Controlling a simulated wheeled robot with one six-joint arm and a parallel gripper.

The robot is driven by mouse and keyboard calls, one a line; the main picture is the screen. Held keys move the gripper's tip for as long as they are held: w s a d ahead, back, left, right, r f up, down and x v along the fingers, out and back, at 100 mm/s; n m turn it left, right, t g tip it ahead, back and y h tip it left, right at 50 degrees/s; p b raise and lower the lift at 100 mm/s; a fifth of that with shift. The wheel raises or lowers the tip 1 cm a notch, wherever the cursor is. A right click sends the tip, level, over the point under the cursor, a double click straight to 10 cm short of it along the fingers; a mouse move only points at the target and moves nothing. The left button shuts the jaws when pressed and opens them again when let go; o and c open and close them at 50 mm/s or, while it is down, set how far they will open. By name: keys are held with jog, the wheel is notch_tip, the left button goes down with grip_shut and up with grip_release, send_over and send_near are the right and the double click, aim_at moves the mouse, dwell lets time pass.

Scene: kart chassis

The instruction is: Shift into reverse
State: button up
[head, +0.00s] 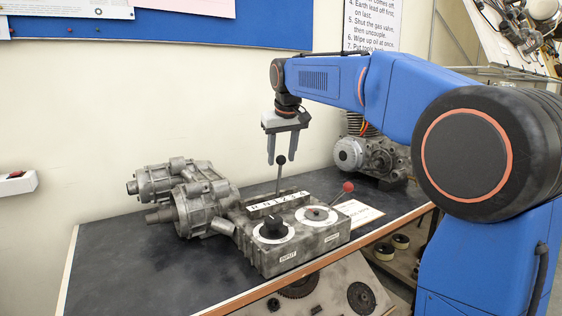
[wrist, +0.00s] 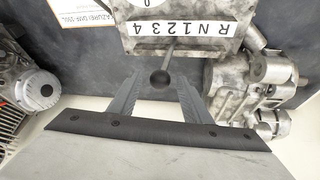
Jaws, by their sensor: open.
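The gear lever is a thin metal rod with a black ball knob (head: 281,160). I cannot tell which mark the lever stands at.
A black knob on a white dial (head: 272,228), a second dial (head: 316,214) and a red-knobbed lever (head: 347,187) are on the gearbox. A finned engine (head: 371,153) stands at the back right. The left of the dark bench (head: 110,268) is clear.

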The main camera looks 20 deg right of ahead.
jog(key=shift+x, duration=1.2)
jog(key=shift+c, duration=0.2)
grip_shut()
